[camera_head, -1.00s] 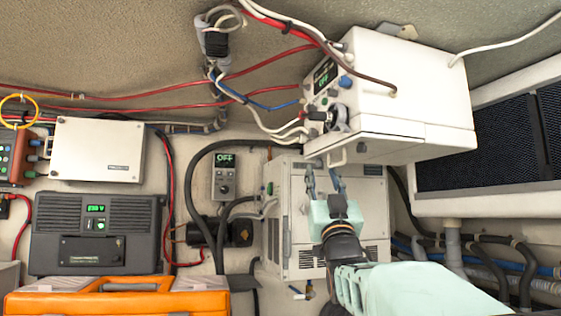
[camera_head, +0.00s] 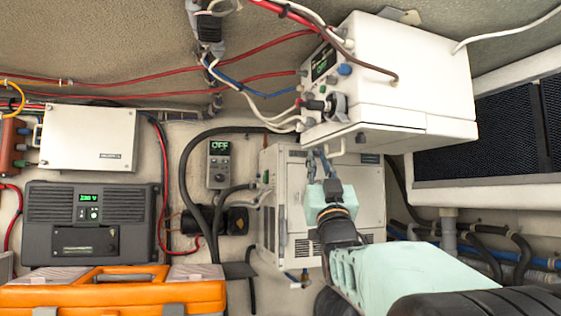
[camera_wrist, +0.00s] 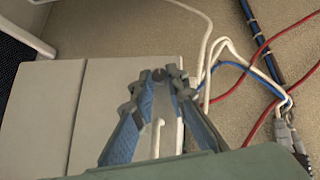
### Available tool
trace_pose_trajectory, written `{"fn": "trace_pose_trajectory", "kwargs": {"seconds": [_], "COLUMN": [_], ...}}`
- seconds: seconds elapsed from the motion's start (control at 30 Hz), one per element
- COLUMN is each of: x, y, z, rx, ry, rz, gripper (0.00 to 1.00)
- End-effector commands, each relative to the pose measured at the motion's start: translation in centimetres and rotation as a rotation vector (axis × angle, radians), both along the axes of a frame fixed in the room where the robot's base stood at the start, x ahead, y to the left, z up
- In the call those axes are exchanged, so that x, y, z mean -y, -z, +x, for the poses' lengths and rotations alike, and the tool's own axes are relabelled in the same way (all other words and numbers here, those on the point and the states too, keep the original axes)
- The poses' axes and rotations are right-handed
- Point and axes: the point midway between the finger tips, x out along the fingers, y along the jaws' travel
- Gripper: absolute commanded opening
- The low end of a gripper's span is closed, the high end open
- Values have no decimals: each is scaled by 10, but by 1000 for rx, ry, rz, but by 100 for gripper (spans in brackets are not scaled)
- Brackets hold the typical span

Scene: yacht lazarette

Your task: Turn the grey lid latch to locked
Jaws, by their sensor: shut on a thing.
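The white box (camera_head: 400,85) hangs at the upper right in the head view, with a lid seam along its front face. A thin white hooked piece (camera_wrist: 158,135) shows between the fingers.
Red, blue and white cables (camera_head: 262,98) run into the box's left side. A vented cabinet (camera_head: 360,190) stands behind and below my gripper. An orange toolbox (camera_head: 120,292) and a dark power unit (camera_head: 90,225) are at the left. A dark mesh panel (camera_head: 490,135) is at the right.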

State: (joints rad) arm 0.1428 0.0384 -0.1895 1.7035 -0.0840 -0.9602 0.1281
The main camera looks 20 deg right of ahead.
Motion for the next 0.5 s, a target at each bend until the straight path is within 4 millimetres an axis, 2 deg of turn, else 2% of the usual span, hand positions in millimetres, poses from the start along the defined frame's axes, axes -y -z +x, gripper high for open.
{"fn": "trace_pose_trajectory", "kwargs": {"seconds": [0.27, 0.5], "x": [2, 5], "y": [1, 2], "z": [-1, 0], "rx": [1, 0], "ry": [-47, -182], "rz": [-2, -3], "gripper": [0, 0]}}
